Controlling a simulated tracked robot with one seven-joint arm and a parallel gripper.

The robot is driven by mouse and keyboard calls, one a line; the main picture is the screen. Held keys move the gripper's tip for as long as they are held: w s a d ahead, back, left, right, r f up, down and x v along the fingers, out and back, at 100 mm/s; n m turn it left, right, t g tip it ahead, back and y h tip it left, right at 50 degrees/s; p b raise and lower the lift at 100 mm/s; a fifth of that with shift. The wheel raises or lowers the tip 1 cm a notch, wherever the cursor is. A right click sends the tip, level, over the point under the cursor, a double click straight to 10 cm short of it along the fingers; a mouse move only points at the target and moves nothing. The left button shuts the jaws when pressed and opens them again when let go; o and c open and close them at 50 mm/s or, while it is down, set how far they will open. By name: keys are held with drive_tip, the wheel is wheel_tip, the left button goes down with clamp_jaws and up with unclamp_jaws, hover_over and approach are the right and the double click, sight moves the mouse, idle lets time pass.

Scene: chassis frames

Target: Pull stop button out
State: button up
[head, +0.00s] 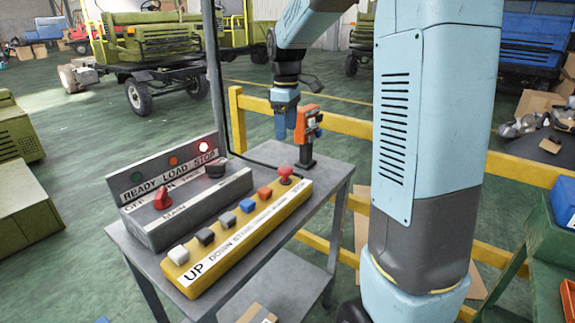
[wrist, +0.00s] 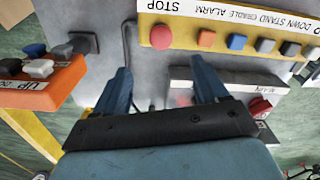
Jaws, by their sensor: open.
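The stop button is a red mushroom knob (head: 285,174) at the far right end of the yellow button panel (head: 236,240) in the head view. In the wrist view the red button (wrist: 160,37) sits at the left end of the panel, by the word STOP. My gripper (head: 285,122) hangs above and behind the panel in the head view, apart from the button. In the wrist view the two blue fingers (wrist: 166,76) are spread with nothing between them, and the button lies beyond the fingertips. Whether the button is pressed in cannot be told.
An orange pendant (head: 308,124) stands close beside my gripper. A yellow railing (head: 346,122) runs behind the table.

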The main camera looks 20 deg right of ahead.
sight(287, 168)
wheel_tip(287, 168, down, 12)
drive_tip(key=shift+f, duration=0.25)
idle(0.4)
